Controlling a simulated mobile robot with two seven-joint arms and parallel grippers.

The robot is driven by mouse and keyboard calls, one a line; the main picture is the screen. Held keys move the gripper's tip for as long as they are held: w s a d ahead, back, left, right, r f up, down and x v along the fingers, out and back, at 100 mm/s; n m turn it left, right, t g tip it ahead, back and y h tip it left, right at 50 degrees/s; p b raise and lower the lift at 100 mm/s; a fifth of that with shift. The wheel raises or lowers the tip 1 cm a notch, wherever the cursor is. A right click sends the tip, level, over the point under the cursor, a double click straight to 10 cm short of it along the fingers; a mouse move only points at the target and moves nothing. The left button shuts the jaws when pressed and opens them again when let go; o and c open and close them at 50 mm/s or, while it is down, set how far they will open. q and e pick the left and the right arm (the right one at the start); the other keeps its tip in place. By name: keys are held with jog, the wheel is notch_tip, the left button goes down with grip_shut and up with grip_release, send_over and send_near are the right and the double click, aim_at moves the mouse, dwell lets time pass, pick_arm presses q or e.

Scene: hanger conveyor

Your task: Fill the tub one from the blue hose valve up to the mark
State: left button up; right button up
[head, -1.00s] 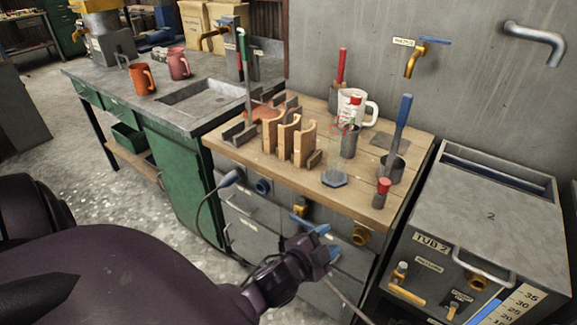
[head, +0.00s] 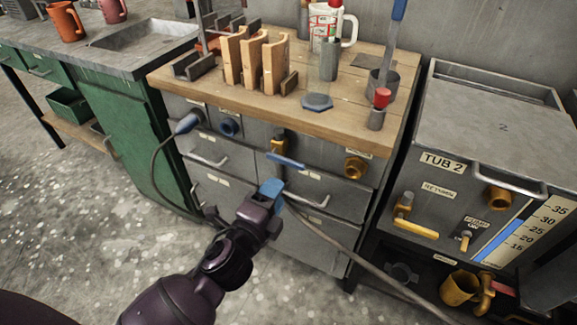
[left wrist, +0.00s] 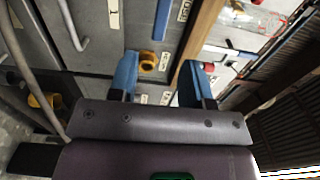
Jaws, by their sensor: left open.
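A valve with a blue lever handle (head: 286,161) and a brass body (head: 278,145) is on the grey cabinet front below the wooden worktop. My left gripper (head: 271,191), with blue fingertips, is just below and in front of that lever. In the left wrist view it (left wrist: 160,82) is open, with nothing seen between its fingers. A blue bar, apparently the lever (left wrist: 162,20), shows beyond the fingers. No tub labelled one is readable. My right gripper is not in view.
The tub labelled "TUB 2" (head: 450,195) stands at the right, with a brass outlet (head: 498,198) and a level scale (head: 525,235). A brass outlet (head: 355,166) sticks out of the cabinet. A grey hose (head: 345,250) runs low to the right. Floor at left is clear.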

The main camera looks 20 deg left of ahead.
aim_at(294, 166)
pick_arm(q)
jog(key=w+b, duration=0.1)
jog(key=w, duration=0.7)
jog(key=shift+d+f, duration=0.1)
jog(key=shift+d, duration=0.05)
jog(key=shift+w, duration=1)
grip_shut()
